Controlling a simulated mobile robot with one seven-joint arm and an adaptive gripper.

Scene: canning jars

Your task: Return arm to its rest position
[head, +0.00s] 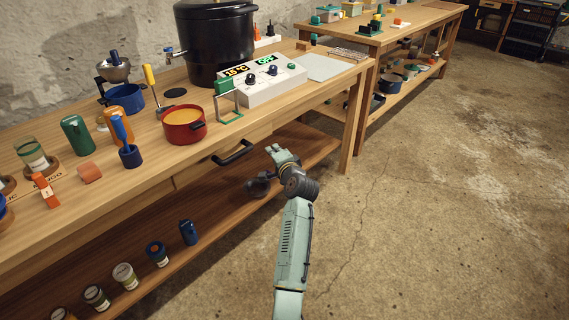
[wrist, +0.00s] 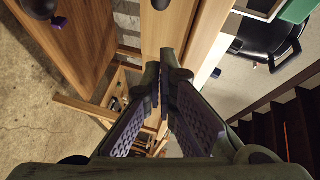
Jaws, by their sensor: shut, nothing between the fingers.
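My arm (head: 292,245) reaches up from the bottom of the head view, its links pale green with a dark joint. My gripper (head: 258,187) shows small and dark in front of the workbench's lower shelf, below the drawer handle, and is partly hidden by my wrist. In the wrist view my gripper (wrist: 163,88) has its two ridged fingers brought together at the tips, with nothing between them. It appears apart from the bench and from every object on it.
The workbench (head: 290,118) holds a red pot (head: 184,128), a control box (head: 262,82) and a black canner (head: 215,45). A black drawer handle (head: 233,153) juts from its front. Several jars stand on the lower shelf (head: 215,222). The concrete floor (head: 440,210) at right is clear.

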